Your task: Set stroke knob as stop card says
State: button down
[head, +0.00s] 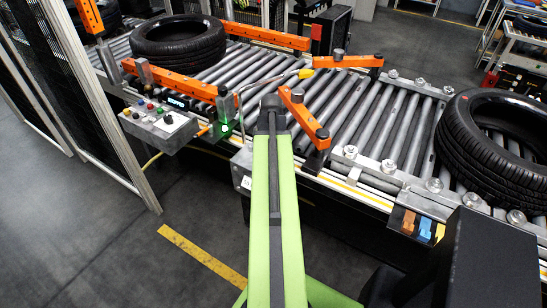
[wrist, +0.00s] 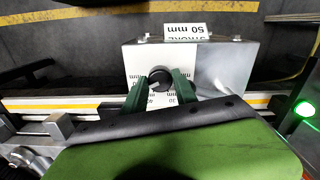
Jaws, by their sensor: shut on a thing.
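In the wrist view, a dark round knob (wrist: 158,75) stands on a white dial plate (wrist: 137,62) on the face of a grey metal box (wrist: 225,66). My gripper (wrist: 160,79) has its two dark green fingers on either side of the knob, shut on it. The fingers cover part of the dial, and its markings are too small to read surely. The stop card (wrist: 188,31) on top of the box reads "STROKE 50 mm". In the head view, my arm hides the gripper and knob.
A roller conveyor (head: 345,115) crosses the view, with a tyre (head: 180,38) at left and another tyre (head: 495,135) at right. Orange arms (head: 305,118) stand over the rollers. A button box (head: 158,122) and a lit green lamp (head: 225,129) are on the near side. The near floor is open.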

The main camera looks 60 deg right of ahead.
dwell(0.4)
jog(key=c, duration=1)
grip_release()
jog(key=shift+d+f, duration=0.1)
jog(key=shift+d, duration=0.05)
jog(key=shift+o, duration=0.2)
notch_tip(320, 180, up, 8)
jog(key=p, duration=0.8)
